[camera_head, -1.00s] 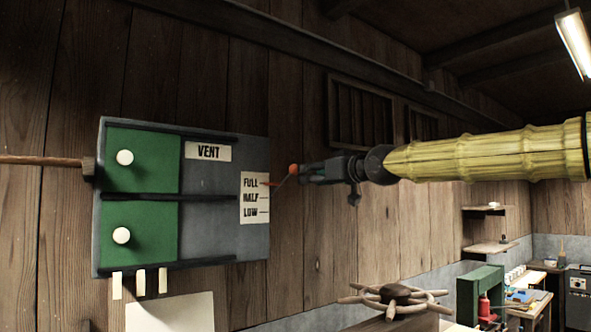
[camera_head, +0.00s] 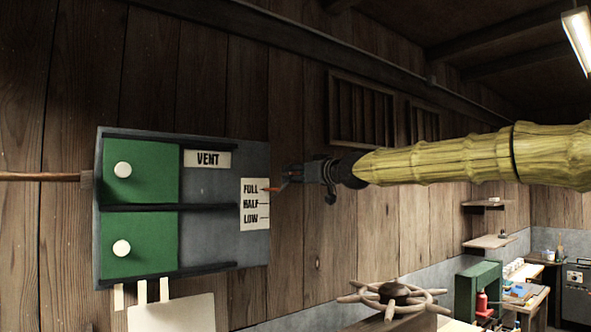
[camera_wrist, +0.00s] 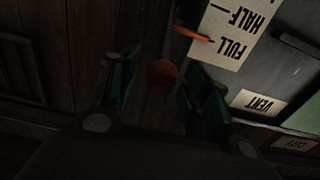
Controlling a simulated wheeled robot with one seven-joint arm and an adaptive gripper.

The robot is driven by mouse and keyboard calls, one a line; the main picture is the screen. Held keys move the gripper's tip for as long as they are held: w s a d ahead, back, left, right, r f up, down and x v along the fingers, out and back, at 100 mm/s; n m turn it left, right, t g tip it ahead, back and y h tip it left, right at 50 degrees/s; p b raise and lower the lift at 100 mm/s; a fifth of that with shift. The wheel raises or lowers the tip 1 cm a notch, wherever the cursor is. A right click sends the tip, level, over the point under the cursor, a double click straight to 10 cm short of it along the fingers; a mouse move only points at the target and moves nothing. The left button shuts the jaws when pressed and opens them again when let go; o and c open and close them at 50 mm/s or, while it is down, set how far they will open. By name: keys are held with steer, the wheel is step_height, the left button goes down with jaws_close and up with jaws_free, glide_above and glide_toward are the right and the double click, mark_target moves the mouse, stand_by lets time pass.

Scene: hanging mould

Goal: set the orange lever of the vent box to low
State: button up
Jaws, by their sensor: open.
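The vent box (camera_head: 215,235) is a grey box on the plank wall, with a VENT label and a white scale plate (camera_head: 255,228) reading FULL, HALF, LOW from top to bottom. The orange lever's pointer (camera_head: 271,189) is at the FULL mark; it also shows in the wrist view (camera_wrist: 193,34). The lever's round orange knob (camera_wrist: 162,73) lies between my gripper's green fingers in the wrist view. My gripper (camera_head: 288,176) is open at the box's right side, with a finger on either side of the knob. Whether they touch it cannot be told.
Two green panels with white knobs (camera_head: 122,170) fill the box's left part. A rod (camera_head: 40,177) runs to its left side. A spoked handwheel (camera_head: 395,293) stands below my arm. Shelves and a workbench lie far right. The wall right of the box is open.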

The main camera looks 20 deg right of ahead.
steer(key=shift+w+a, duration=0.2)
steer(key=shift+w, duration=0.4)
jaws_close()
steer(key=shift+a+f, duration=0.1)
steer(key=shift+f, duration=0.05)
